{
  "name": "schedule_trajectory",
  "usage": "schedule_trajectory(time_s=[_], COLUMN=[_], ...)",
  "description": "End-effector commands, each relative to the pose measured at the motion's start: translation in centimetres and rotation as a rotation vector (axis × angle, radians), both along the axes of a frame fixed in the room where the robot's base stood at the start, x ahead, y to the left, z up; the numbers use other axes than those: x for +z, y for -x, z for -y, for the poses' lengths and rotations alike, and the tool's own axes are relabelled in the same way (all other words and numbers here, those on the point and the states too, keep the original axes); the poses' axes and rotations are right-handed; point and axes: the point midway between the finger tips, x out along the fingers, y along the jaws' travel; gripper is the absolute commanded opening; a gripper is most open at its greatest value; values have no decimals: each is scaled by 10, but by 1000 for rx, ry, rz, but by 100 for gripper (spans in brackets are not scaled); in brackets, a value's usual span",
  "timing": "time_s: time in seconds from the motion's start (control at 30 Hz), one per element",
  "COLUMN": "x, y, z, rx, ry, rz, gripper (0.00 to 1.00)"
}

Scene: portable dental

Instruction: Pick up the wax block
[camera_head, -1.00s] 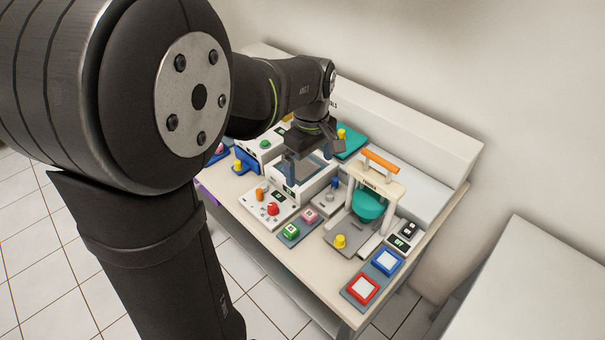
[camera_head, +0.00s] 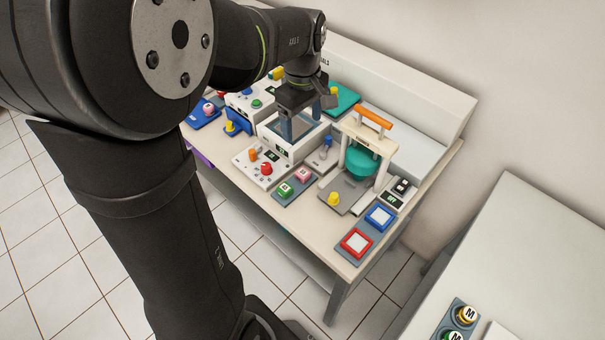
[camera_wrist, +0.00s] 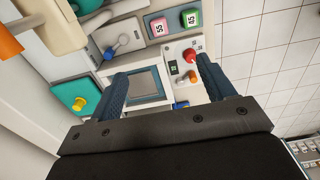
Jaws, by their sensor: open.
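I cannot tell for sure which item is the wax block. A pink block (camera_head: 303,174) and a green block (camera_head: 285,190), both with white labelled faces, sit on a grey plate at the table's front. The pink block (camera_wrist: 159,27) and green block (camera_wrist: 191,18) also show at the top of the wrist view. My gripper (camera_head: 300,127) is open, pointing down above a white box with a dark glassy window (camera_head: 286,146). In the wrist view its blue fingers (camera_wrist: 166,82) stand apart on either side of that window (camera_wrist: 146,84), with nothing seen held between them.
A control panel with a red knob (camera_head: 266,169) is in front of the box. A press-like stand with an orange handle (camera_head: 373,118) stands to the right. Red-framed (camera_head: 356,242) and blue-framed (camera_head: 380,217) pads lie at the near right. A second white table (camera_head: 520,250) is at the right.

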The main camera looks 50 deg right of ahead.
Motion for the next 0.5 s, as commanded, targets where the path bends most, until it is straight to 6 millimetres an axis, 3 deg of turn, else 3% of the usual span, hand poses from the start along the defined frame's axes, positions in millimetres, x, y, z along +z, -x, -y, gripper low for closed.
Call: schedule_trajectory(time_s=[0.03, 0.17, 0.5], x=[0, 0, 0], y=[0, 0, 0], z=[0, 0, 0], rx=[0, 0, -36], ry=[0, 0, 0], rz=[0, 0, 0], gripper=[65, 42, 42])
